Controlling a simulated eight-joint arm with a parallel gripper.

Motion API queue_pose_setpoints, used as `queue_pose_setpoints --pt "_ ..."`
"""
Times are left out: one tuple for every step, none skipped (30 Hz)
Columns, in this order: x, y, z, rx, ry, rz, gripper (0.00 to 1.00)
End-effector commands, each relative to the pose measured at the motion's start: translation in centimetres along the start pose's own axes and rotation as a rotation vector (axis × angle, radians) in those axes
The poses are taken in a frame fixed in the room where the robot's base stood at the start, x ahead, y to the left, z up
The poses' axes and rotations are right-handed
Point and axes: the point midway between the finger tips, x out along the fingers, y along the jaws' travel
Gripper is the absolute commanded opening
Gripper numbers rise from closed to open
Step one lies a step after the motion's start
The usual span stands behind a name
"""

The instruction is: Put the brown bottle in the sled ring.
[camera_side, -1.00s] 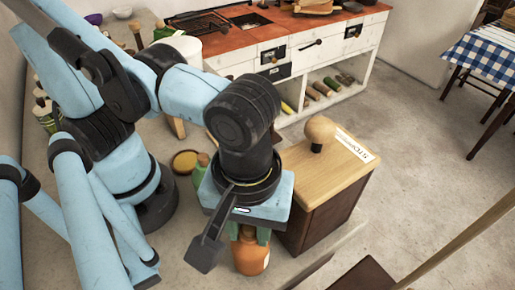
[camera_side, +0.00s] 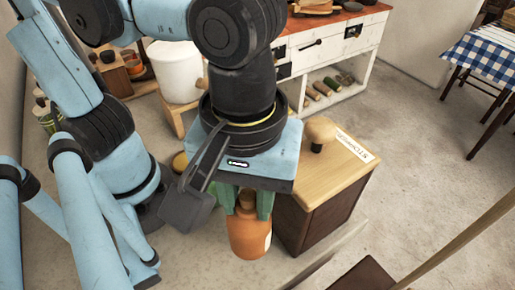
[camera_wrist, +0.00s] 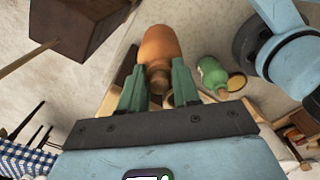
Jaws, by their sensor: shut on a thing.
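The brown bottle (camera_side: 249,237) is orange-brown with a narrow brown neck and a pale label edge. My gripper (camera_side: 248,205) is shut on its neck and holds it roughly upright, in front of the wooden box. In the wrist view the bottle (camera_wrist: 160,48) hangs between the green fingers of my gripper (camera_wrist: 160,88). Its base appears clear of the surface, but the height is hard to judge. I cannot make out the sled ring in either view.
A wooden-topped box (camera_side: 338,165) with a round knob stands close to the right of the bottle. A green bottle (camera_wrist: 212,74) and a yellow dish (camera_wrist: 236,82) stand nearby. A white bucket (camera_side: 174,70) is behind. A pole (camera_side: 455,250) crosses the lower right.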

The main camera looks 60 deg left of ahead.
Motion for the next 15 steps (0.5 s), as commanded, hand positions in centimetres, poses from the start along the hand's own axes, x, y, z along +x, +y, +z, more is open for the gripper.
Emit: queue_pose_setpoints --pt "-1.5 0.0 0.0 0.000 0.000 0.000 0.00" --pt "-2.3 0.0 0.0 0.000 0.000 0.000 0.00" --pt "-3.4 -0.1 0.0 0.000 0.000 0.000 0.00" --pt "-4.3 0.0 0.0 0.000 0.000 0.000 0.00" --pt "-5.2 0.0 0.0 0.000 0.000 0.000 0.00" --pt "-6.3 -0.1 0.0 0.000 0.000 0.000 0.00" --pt "-7.2 0.0 0.0 0.000 0.000 0.000 0.00" --pt "-8.1 0.0 0.0 0.000 0.000 0.000 0.00" --pt "-9.2 0.0 0.0 0.000 0.000 0.000 0.00" --pt "-10.1 0.0 0.0 0.000 0.000 0.000 0.00" --pt "-11.0 0.0 0.0 0.000 0.000 0.000 0.00" --pt "-12.2 0.0 0.0 0.000 0.000 0.000 0.00" --pt "-13.0 0.0 0.0 0.000 0.000 0.000 0.00" --pt "-13.8 0.0 0.0 0.000 0.000 0.000 0.00" --pt "-14.8 0.0 0.0 0.000 0.000 0.000 0.00"
